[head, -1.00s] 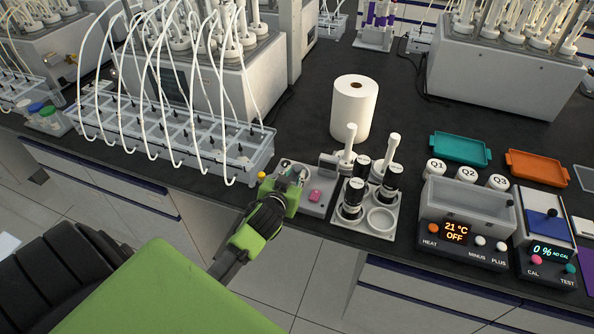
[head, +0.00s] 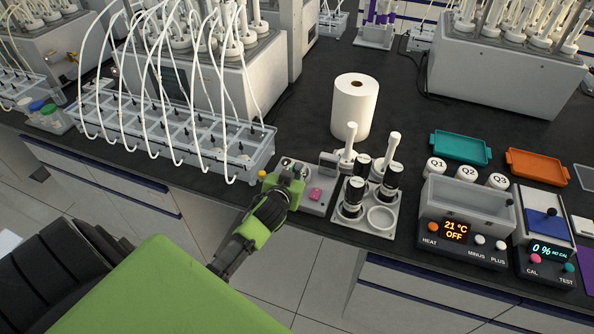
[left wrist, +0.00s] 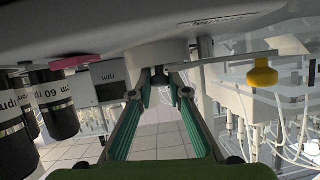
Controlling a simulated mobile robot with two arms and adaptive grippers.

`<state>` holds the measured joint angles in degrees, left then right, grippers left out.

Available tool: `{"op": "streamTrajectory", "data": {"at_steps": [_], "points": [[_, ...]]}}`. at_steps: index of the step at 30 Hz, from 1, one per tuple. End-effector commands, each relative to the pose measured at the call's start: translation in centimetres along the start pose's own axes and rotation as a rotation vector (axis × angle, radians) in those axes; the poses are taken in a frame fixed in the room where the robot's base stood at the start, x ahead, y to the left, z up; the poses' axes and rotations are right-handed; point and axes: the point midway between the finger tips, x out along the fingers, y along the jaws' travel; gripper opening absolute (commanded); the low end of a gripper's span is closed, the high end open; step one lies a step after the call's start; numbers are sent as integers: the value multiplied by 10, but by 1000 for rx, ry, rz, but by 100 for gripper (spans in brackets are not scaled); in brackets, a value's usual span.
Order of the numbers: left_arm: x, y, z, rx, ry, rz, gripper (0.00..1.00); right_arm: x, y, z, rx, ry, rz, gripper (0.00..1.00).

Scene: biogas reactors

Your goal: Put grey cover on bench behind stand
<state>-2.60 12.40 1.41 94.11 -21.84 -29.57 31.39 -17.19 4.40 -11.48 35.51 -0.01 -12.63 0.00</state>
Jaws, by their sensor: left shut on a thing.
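My left gripper (head: 291,177) is at the bench's front edge, at the left part of a low grey device (head: 318,203) with a pink button (head: 316,194). In the left wrist view its fingers (left wrist: 160,82) are closed on a small dark knob under a light grey round part (left wrist: 160,53), which seems to be the grey cover. In the head view the gripper hides most of it. I cannot tell if the cover still touches the device. To the right, a light grey stand (head: 364,222) holds black cylinders (head: 389,182) and has an empty round hole. My right gripper is out of view.
A clear rack with tubes (head: 240,158) is to the left. A heater (head: 458,240) is to the right. Dark bench top (head: 300,130) is free left of the roll.

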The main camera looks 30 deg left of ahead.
Motion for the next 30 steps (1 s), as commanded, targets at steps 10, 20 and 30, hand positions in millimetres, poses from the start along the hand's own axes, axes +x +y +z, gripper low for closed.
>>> {"op": "streamTrajectory", "data": {"at_steps": [10,20,30], "points": [[-12,-2,-30,-1,6,1,0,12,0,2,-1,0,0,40],[-83,38,-72,-5,3,4,0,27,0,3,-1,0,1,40],[-138,76,-85,-2,1,2,0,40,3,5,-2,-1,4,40]]}}
